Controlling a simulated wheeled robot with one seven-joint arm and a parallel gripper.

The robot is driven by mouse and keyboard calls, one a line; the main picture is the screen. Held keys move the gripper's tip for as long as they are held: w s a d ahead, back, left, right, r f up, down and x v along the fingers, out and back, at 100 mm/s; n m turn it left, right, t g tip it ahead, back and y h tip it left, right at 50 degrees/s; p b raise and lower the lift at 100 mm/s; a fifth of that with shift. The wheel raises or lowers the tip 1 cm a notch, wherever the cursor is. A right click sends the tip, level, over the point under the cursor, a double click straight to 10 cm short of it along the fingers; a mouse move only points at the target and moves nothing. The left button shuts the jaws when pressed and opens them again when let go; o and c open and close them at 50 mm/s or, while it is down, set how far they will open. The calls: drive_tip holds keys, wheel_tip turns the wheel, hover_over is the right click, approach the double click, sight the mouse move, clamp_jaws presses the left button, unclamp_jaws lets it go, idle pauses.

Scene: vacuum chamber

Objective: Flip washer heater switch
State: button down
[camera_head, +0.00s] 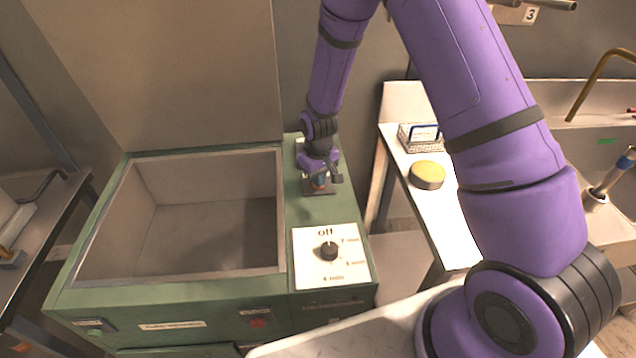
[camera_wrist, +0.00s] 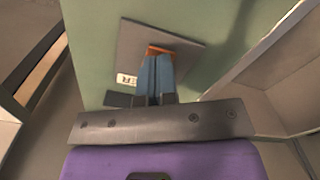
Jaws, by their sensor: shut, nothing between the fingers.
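The green washer (camera_head: 210,300) stands at left centre in the head view. A small grey switch plate (camera_head: 329,191) is on its right top strip. In the wrist view the plate (camera_wrist: 132,45) carries an orange switch part (camera_wrist: 158,49) and a partly hidden white label (camera_wrist: 127,80) whose visible letters look like "ER". My gripper (camera_head: 319,184) is over this plate, pointing down. In the wrist view my gripper (camera_wrist: 157,75) has its blue fingers shut together, empty, right at the orange part and covering most of it. I cannot tell whether they touch it or which way the switch is set.
A timer dial (camera_head: 328,251) on a white panel marked "off" lies in front of the plate. The washer's open basin (camera_head: 180,235) is to the left. A white table (camera_head: 446,230) with a yellow-topped round object (camera_head: 427,174) and a wire rack (camera_head: 420,138) stands right.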

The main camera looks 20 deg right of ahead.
drive_tip(key=shift+f, duration=0.5)
idle(0.3)
drive_tip(key=shift+r, duration=3.5)
